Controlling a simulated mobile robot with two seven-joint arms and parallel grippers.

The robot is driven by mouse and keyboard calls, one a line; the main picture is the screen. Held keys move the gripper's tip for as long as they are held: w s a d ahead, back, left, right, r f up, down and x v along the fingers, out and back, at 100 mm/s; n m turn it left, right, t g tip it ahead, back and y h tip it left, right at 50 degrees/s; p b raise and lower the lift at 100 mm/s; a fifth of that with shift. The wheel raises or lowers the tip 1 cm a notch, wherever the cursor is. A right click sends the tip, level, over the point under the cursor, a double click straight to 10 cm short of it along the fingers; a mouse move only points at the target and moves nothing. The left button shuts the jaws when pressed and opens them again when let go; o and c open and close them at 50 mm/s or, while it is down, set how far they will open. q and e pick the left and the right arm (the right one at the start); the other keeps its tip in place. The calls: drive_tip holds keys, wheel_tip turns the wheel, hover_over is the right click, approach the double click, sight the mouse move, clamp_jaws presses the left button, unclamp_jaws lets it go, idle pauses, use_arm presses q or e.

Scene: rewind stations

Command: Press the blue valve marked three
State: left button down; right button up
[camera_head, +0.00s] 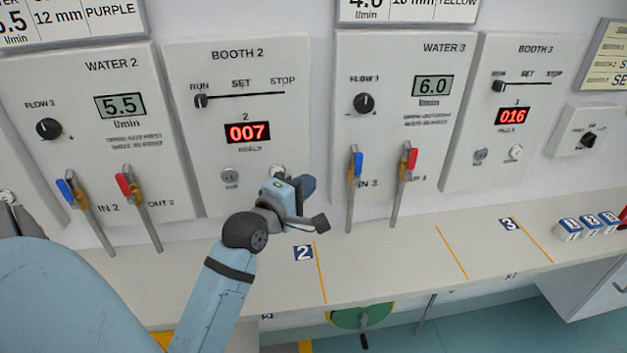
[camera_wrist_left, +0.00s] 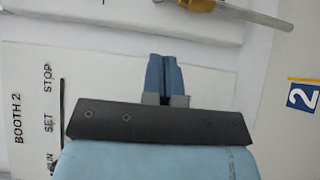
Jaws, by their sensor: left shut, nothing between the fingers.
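The blue valve handle marked IN 3 (camera_head: 357,163) sits on its brass body and grey pipe at the left of the WATER 3 panel (camera_head: 400,80). My left gripper (camera_head: 307,184) is in front of the lower right of the BOOTH 2 panel, left of this valve and apart from it. Its blue fingers are together and empty, as the left wrist view (camera_wrist_left: 165,78) also shows. A brass valve body (camera_wrist_left: 200,5) with a grey pipe is cut off at the top of that view; its handle is not clear. My right gripper is not in view.
The red OUT 3 valve (camera_head: 408,160) stands just right of the blue one. Blue IN 2 (camera_head: 68,190) and red OUT 2 (camera_head: 124,186) are on the WATER 2 panel. The shelf (camera_head: 390,255) below is mostly clear. Numbered blocks (camera_head: 590,224) sit at its right.

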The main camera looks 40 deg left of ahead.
sight(358, 169)
use_arm(q)
drive_tip(key=w+d, duration=0.2)
drive_tip(key=w, duration=0.8)
drive_tip(key=shift+w+p, duration=0.4)
